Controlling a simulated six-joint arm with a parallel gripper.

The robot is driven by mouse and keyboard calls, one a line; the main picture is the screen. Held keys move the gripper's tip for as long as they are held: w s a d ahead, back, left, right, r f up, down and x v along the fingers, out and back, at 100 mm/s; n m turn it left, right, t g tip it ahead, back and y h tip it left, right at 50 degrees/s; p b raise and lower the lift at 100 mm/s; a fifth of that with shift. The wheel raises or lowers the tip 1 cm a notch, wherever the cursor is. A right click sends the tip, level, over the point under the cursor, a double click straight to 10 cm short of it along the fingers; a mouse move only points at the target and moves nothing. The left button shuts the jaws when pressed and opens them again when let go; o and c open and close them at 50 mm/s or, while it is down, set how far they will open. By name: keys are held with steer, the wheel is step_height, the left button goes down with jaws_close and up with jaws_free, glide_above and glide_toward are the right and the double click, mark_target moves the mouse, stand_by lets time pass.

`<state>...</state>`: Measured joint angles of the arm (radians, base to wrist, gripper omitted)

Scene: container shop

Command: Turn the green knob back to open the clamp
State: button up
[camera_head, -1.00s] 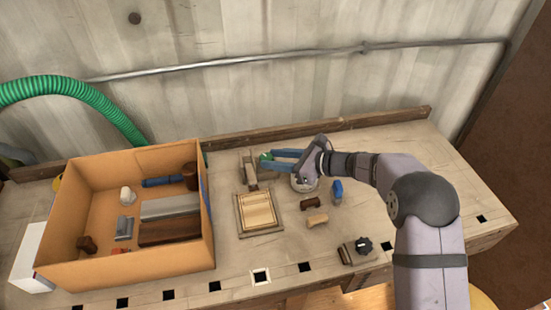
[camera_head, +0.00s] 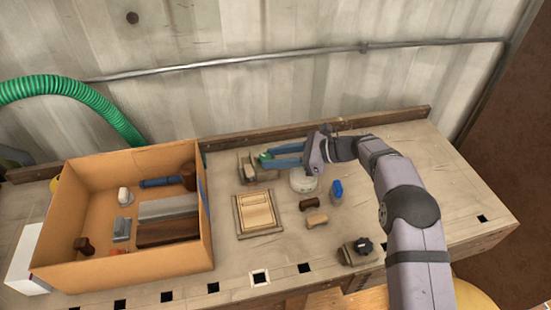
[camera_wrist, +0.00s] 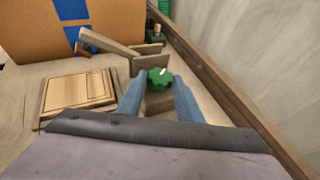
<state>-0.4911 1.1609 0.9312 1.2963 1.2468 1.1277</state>
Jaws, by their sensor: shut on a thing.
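The green knob (camera_wrist: 160,77) sits on the near side of a wooden clamp (camera_wrist: 150,58) at the back of the bench. The clamp also shows in the head view (camera_head: 248,167), its jaws standing near the back rail. My gripper (camera_wrist: 160,88) has its two blue fingers on either side of the knob and is shut on it. In the head view my gripper (camera_head: 265,158) reaches in from the right, with only a little green showing between the fingertips.
A wooden framed panel (camera_head: 237,222) lies in front of the clamp. An open cardboard box (camera_head: 130,262) with several items stands at left. A round white thing (camera_head: 303,182), a blue item (camera_head: 337,190) and a dark knob fixture (camera_head: 346,255) are at right. A back rail (camera_head: 380,120) runs close behind.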

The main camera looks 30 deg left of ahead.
steer(key=shift+r, duration=0.15)
steer(key=o, duration=1)
steer(key=shift+o, duration=0.2)
steer(key=shift+b+v, duration=0.6)
steer(key=shift+v, duration=3.05)
